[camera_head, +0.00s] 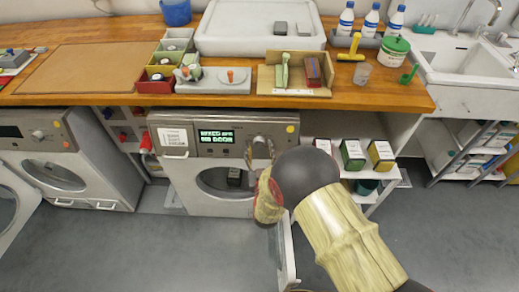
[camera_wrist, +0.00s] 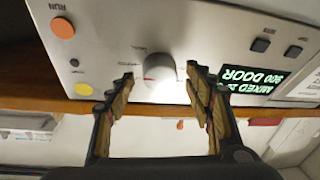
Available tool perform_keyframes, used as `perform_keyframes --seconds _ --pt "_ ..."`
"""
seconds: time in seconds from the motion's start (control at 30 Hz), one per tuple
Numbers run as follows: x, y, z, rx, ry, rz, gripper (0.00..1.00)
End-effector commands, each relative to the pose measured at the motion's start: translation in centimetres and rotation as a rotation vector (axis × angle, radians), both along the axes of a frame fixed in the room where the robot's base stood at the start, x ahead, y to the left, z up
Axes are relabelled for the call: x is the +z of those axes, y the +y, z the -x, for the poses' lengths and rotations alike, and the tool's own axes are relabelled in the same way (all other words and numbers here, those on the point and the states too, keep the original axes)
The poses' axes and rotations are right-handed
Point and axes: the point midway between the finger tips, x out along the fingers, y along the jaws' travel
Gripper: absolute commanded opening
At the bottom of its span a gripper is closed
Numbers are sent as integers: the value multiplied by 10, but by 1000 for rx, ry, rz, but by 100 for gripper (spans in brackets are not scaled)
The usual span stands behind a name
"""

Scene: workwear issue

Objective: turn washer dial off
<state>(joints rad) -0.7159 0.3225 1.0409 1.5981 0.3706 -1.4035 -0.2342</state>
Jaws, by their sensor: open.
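The washer (camera_head: 180,178) stands under the wooden counter, with a round door opening in its front. Its panel has a lit green display (camera_head: 215,136) with "MIXED" and "DOOR" readable; the display also shows in the wrist view (camera_wrist: 250,82). The round grey dial (camera_wrist: 159,68) is at the middle of the wrist view, its pointer angle unclear. My gripper (camera_wrist: 160,76) is open, one fingertip on each side of the dial. Contact cannot be told. In the head view my gripper (camera_head: 261,147) is at the panel's right part, and the arm covers the area below.
An orange RUN button (camera_wrist: 62,28) and a yellow disc (camera_wrist: 83,89) sit on the panel near the dial. The wooden counter (camera_head: 410,97) overhangs above. A second washer (camera_head: 70,160) stands left, and a shelf with boxes (camera_head: 352,155) right.

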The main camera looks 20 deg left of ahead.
Motion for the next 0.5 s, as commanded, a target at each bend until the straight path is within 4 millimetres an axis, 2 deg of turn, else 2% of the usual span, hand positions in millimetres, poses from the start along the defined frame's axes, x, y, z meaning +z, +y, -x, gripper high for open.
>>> perform_keyframes --seconds 0.37,0.5 --pt "0 2 -6 0 1 0 52" --pt "0 2 -6 1 1 0 44"
